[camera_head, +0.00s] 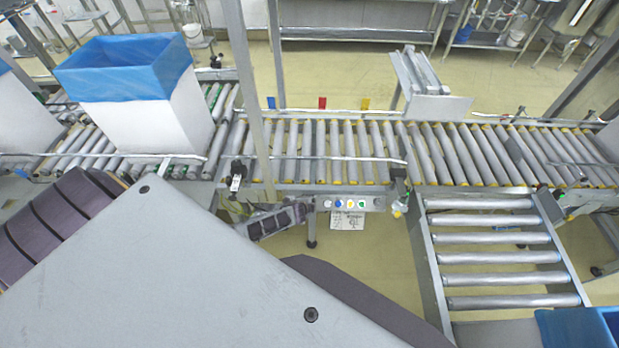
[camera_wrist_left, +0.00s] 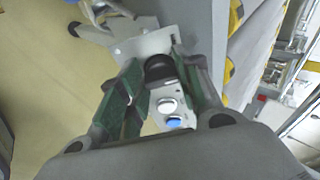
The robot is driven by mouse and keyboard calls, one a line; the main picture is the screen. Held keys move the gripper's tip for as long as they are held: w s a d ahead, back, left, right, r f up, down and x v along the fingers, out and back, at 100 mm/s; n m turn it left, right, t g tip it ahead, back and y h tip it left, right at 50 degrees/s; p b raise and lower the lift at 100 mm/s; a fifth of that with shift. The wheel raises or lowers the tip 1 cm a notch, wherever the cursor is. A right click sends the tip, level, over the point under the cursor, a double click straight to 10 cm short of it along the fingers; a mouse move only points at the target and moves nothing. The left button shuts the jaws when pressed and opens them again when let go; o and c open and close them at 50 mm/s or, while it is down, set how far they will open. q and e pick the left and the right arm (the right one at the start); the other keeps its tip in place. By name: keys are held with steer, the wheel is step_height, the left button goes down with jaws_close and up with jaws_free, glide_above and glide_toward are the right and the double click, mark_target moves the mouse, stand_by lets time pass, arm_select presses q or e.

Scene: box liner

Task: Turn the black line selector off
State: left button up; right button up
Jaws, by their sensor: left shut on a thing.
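The control box (camera_head: 350,203) hangs under the front rail of the roller conveyor and carries a row of coloured buttons. My left gripper (camera_head: 299,212) reaches its left end in the head view. In the left wrist view the black line selector (camera_wrist_left: 158,68) sits between the green-padded fingers of my left gripper (camera_wrist_left: 158,78), which is shut on it. White and blue buttons (camera_wrist_left: 174,123) show beside it. The selector is hidden behind the gripper in the head view, and I cannot tell which setting it points to. My right gripper is not in view.
A white box with a blue liner (camera_head: 140,110) stands on the conveyor at the left. The roller conveyor (camera_head: 330,150) runs across the middle and is empty there. A side roller section (camera_head: 505,255) extends toward the front right. A blue-lined box (camera_head: 580,325) shows at the bottom right.

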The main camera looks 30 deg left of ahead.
arm_select(q)
steer(key=o, duration=0.9)
steer(key=shift+o, duration=0.6)
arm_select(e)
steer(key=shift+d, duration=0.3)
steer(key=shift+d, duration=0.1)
arm_select(q)
steer(key=shift+s+r, duration=0.15)
steer(key=shift+s+d+r, duration=0.1)
steer(key=shift+s+r, duration=0.25)
steer(key=shift+r, duration=0.05)
steer(key=v, duration=0.6)
steer(key=shift+s+r, duration=0.15)
